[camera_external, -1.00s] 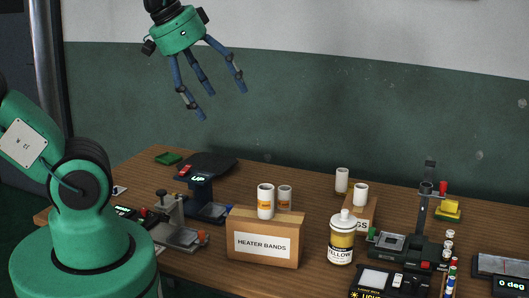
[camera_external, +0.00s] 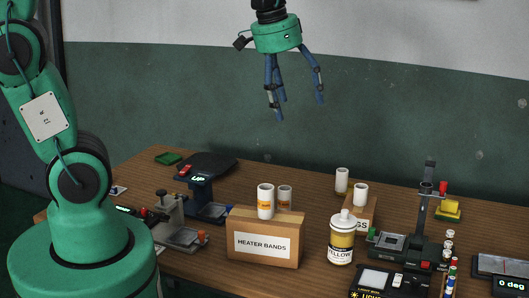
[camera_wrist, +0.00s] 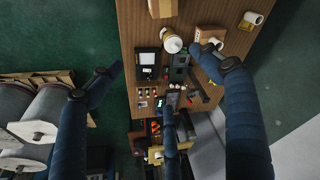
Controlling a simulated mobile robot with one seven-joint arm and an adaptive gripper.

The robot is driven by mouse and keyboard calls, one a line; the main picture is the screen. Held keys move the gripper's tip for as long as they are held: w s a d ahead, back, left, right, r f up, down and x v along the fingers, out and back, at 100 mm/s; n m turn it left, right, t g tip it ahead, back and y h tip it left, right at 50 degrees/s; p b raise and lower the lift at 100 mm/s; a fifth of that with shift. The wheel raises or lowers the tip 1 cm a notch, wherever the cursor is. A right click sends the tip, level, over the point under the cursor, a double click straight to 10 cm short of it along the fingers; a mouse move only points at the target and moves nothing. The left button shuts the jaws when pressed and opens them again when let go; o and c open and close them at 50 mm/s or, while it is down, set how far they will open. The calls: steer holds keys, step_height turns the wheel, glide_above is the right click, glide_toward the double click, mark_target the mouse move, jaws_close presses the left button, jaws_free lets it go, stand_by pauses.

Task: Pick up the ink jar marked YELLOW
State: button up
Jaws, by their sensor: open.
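The ink jar marked YELLOW (camera_external: 341,240) stands upright on the wooden bench, right of the heater bands box. In the wrist view the jar (camera_wrist: 172,42) shows from above near the top middle. My gripper (camera_external: 295,108) has three blue fingers spread open and empty. It hangs high above the bench, up and a little left of the jar in the external view. In the wrist view its fingers frame the bench.
The HEATER BANDS box (camera_external: 265,239) with white rolls on it stands left of the jar. A second box (camera_external: 363,222) with a roll is behind it. A black fixture with a tall post (camera_external: 424,210) and a light box (camera_external: 378,281) stand close on the right.

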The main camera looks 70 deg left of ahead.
steer(key=w+f+g, duration=0.2)
steer(key=w+f, duration=0.6)
steer(key=w, duration=0.2)
steer(key=g+p, duration=0.1)
steer(key=p, duration=0.1)
glide_above(345, 210)
step_height(345, 210, down, 11)
steer(key=shift+d+f, duration=0.1)
steer(key=shift+f, duration=0.1)
steer(key=shift+f+b, duration=0.85)
steer(key=shift+f, duration=3.45)
steer(key=shift+f, duration=0.1)
steer(key=shift+f+b, duration=0.7)
steer(key=shift+f, duration=1.8)
